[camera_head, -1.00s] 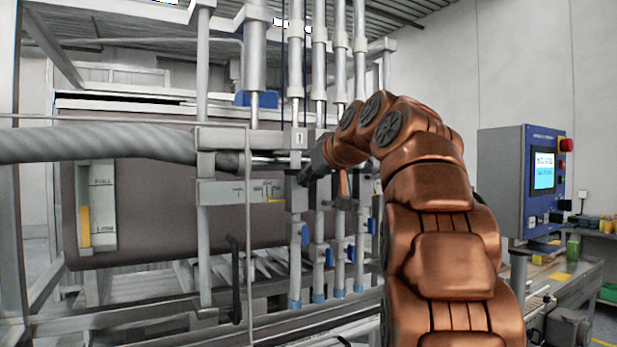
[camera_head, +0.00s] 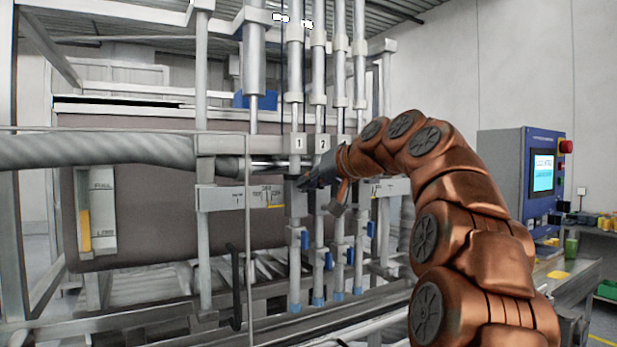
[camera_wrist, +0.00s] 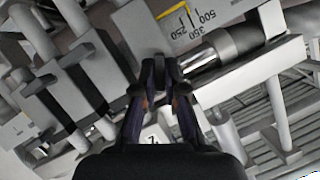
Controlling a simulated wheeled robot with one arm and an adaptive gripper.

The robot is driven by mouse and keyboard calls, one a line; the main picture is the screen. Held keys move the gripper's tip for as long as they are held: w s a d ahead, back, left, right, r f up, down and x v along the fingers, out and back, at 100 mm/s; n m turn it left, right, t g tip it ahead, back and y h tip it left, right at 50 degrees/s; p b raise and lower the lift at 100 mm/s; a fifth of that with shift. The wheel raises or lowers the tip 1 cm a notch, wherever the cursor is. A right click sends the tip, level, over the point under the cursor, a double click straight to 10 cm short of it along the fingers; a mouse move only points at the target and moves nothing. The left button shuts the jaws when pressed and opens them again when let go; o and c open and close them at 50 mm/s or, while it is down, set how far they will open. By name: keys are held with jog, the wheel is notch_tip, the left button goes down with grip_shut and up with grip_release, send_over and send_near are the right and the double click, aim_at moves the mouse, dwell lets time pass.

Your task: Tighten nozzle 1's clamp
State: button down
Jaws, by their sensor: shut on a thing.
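Nozzle 1 (camera_head: 294,265) is an upright silver tube with a blue tip, below the plate marked 1 (camera_head: 298,143). Its clamp (camera_head: 298,206) is a grey block around the tube, at the end of the horizontal scale bar. My gripper (camera_head: 305,183) is at this clamp, coming in from the right. In the wrist view my dark gripper fingers (camera_wrist: 160,75) are close together, shut on a small dark part of the clamp. The fingers hide most of that part, so its exact angle cannot be told.
Nozzle 2 (camera_head: 319,270) and further nozzles stand close on the right, with blue levers (camera_head: 328,261). A scale bar (camera_head: 225,197) and a ribbed hose (camera_head: 95,151) lie left. A blue control panel (camera_head: 530,180) stands far right. A conveyor runs below.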

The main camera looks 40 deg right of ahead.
jog(key=shift+d+f+m+t+y+p, duration=0.1)
jog(key=shift+m+t+y+p, duration=0.5)
jog(key=shift+m, duration=1)
jog(key=shift+d+f+m+t+y+p, duration=0.1)
jog(key=shift+m+t+y+p, duration=0.45)
jog(key=shift+m, duration=1.05)
jog(key=shift+d+f+m+t+y+p, duration=0.1)
jog(key=shift+m+t+y+p, duration=0.5)
jog(key=shift+m, duration=1)
jog(key=c, duration=1.2)
grip_release()
jog(key=shift+c, duration=0.2)
jog(key=shift+s, duration=0.1)
jog(key=v, duration=1.2)
